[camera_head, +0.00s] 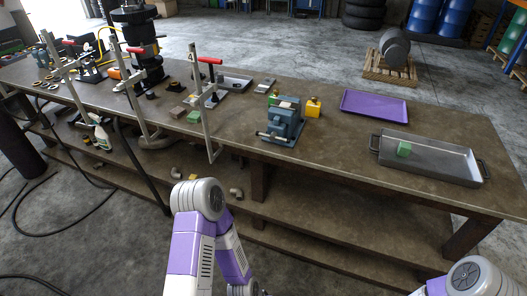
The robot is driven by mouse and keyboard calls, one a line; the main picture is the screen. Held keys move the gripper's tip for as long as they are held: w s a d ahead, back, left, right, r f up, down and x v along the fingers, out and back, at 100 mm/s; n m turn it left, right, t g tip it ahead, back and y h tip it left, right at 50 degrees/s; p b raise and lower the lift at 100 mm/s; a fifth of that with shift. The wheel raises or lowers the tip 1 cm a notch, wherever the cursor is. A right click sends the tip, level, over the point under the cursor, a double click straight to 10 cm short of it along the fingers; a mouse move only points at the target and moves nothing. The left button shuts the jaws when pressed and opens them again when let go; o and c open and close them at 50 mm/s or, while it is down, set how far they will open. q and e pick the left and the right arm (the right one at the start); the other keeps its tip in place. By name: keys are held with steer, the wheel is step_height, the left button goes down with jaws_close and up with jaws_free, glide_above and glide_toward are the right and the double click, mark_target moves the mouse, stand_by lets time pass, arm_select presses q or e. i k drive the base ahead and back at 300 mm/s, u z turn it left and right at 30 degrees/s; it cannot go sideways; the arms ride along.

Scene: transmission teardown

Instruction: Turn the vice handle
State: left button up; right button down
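The blue-grey bench vice (284,121) stands on the workbench, right of the picture's middle, near the front edge. Its handle (267,136) is a thin bar low on the side facing me, small in this view. Nothing of mine touches the vice. My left arm, white and purple, rises from the bottom edge below and left of the vice, and bends back down. Part of my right arm shows at the bottom right corner. Neither gripper's fingers are visible.
The long brown workbench (330,155) carries a purple tray (375,105) and a grey metal pan (430,158) with a green block (404,149), right of the vice. Tall clamps (207,115) stand along the front edge to the left.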

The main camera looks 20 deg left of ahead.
mark_target(273, 137)
steer(key=u, duration=1)
steer(key=i, duration=0.55)
steer(key=z, duration=0.95)
